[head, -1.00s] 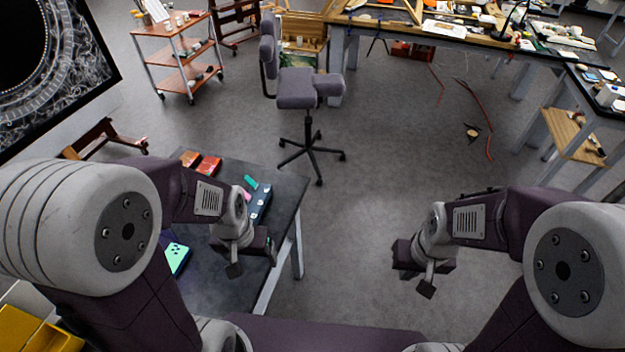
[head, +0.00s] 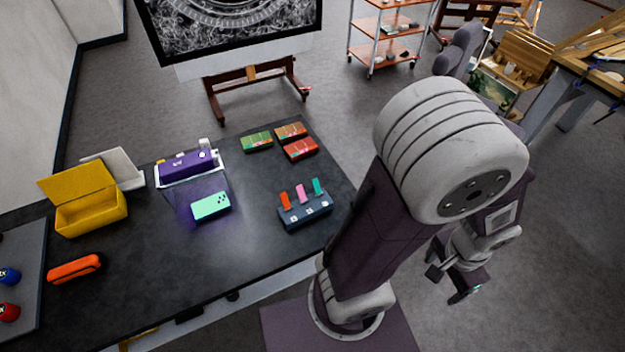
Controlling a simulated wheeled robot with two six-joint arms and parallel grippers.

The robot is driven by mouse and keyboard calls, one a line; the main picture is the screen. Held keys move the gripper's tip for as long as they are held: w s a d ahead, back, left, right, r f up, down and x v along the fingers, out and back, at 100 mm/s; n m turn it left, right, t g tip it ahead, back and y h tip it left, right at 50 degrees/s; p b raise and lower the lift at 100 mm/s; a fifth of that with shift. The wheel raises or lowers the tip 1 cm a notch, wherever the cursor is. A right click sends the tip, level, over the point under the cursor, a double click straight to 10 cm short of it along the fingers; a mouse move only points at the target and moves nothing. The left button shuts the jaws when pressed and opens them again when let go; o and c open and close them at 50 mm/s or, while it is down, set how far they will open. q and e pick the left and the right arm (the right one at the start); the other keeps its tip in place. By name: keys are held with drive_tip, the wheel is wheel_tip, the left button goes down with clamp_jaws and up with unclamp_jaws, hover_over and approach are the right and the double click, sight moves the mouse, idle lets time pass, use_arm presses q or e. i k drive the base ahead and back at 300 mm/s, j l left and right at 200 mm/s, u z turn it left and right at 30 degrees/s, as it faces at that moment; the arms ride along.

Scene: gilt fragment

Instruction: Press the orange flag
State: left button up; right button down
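The orange flag (head: 285,199) stands upright on a dark blue block (head: 305,213) near the right edge of the dark table. It is the leftmost of three flags; a pink flag (head: 302,194) and a teal flag (head: 318,187) stand beside it. My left gripper (head: 464,287) is off the table, out to the right over the floor, well apart from the flags. My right gripper is outside the head view.
My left upper arm rises just right of the flags. An easel (head: 252,80) stands behind.

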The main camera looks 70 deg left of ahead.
sight(284, 197)
drive_tip(key=i+j+u, duration=0.15)
drive_tip(key=i+u, duration=0.55)
drive_tip(key=u, duration=0.2)
drive_tip(key=i+l+u, duration=0.1)
drive_tip(key=i+u, duration=0.35)
drive_tip(key=i+l+u, duration=0.25)
drive_tip(key=u, duration=0.25)
drive_tip(key=i+l+u, duration=0.25)
drive_tip(key=u, duration=0.2)
drive_tip(key=i+u, duration=0.15)
drive_tip(key=u, duration=0.3)
drive_tip(key=i+u, duration=0.1)
drive_tip(key=u, duration=0.4)
drive_tip(key=i+u, duration=0.15)
drive_tip(key=u, duration=0.3)
drive_tip(key=i+l+u, duration=0.1)
drive_tip(key=u, duration=0.35)
drive_tip(key=i+l+u, duration=0.1)
drive_tip(key=u, duration=0.35)
drive_tip(key=l+u, duration=0.25)
drive_tip(key=u, duration=0.25)
drive_tip(key=i+l+u, duration=0.15)
drive_tip(key=u, duration=0.25)
drive_tip(key=i+l+u, duration=0.1)
drive_tip(key=l+u, duration=0.5)
drive_tip(key=u, duration=0.25)
